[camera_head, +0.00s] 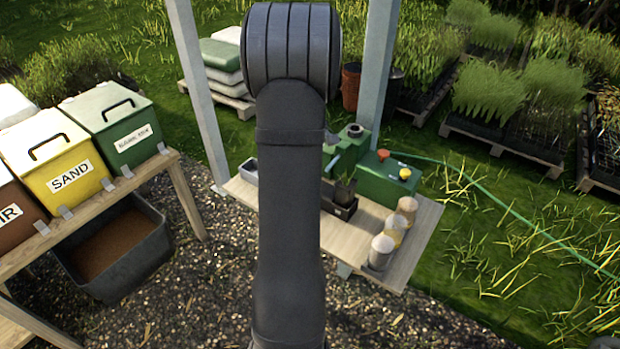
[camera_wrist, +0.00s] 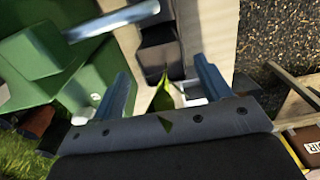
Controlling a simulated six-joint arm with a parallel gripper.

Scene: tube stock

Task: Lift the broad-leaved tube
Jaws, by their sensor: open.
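A broad green leaf (camera_wrist: 163,97) rises between the two blue-grey fingers of my gripper (camera_wrist: 161,70) in the wrist view. The fingers are open and stand apart on either side of it. The tube under the leaf is hidden or too small to make out. A black tray (camera_wrist: 160,45) lies just beyond the leaf. In the head view the black tray (camera_head: 343,211), with dark tubes in it, stands on the wooden bench (camera_head: 425,240).
A green box with orange and yellow caps (camera_head: 383,180) stands right behind the tray. Several lidded cylinders (camera_head: 381,252) line the bench's right side. A small grey container (camera_head: 249,171) is at its left.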

